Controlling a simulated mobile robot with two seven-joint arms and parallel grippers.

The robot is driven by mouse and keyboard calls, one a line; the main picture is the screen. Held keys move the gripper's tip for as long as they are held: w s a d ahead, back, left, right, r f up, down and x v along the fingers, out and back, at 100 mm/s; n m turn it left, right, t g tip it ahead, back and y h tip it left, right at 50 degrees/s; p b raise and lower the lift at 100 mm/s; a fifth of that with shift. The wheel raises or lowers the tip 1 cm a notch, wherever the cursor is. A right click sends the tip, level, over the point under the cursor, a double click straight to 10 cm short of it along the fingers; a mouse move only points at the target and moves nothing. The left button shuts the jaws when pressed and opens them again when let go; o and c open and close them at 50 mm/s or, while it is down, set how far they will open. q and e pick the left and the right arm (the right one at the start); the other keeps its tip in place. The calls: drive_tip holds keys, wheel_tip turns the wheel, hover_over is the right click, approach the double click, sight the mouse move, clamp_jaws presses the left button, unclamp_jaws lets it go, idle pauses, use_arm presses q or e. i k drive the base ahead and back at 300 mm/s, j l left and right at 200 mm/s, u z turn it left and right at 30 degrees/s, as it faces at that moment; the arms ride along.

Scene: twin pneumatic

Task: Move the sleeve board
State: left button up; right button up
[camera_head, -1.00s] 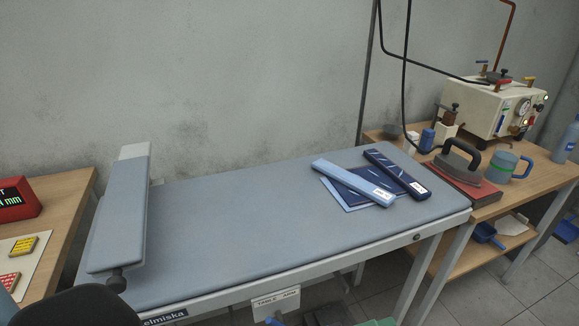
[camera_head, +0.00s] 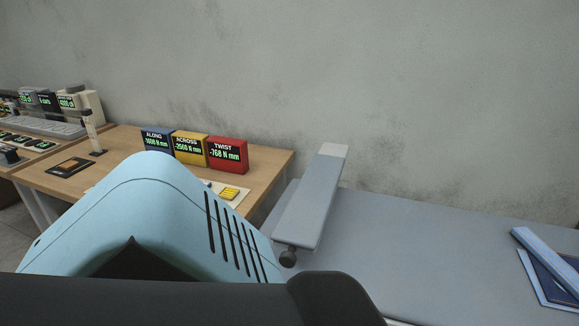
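The sleeve board (camera_head: 308,205) is a long narrow grey-blue padded board with a pale far end. It lies at the left end of the grey-blue ironing table (camera_head: 430,245), pointing away from me. A dark round knob (camera_head: 288,257) sits at its near end. Neither of my grippers shows in the head view. Large light-blue and black parts at the lower left hide the near part of the left table and the near left corner of the ironing table.
On the wooden table (camera_head: 122,142) at the left stand three display boxes: a blue one (camera_head: 157,142), a yellow one (camera_head: 190,148) and a red one (camera_head: 228,155). A light-blue folded piece (camera_head: 545,255) lies at the right. The ironing table's middle is bare.

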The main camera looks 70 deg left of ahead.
sight(299, 227)
drive_tip(key=i+j, duration=0.15)
drive_tip(key=i, duration=0.15)
drive_tip(key=i+j, duration=0.2)
drive_tip(key=i+u, duration=0.1)
drive_tip(key=u, duration=2.65)
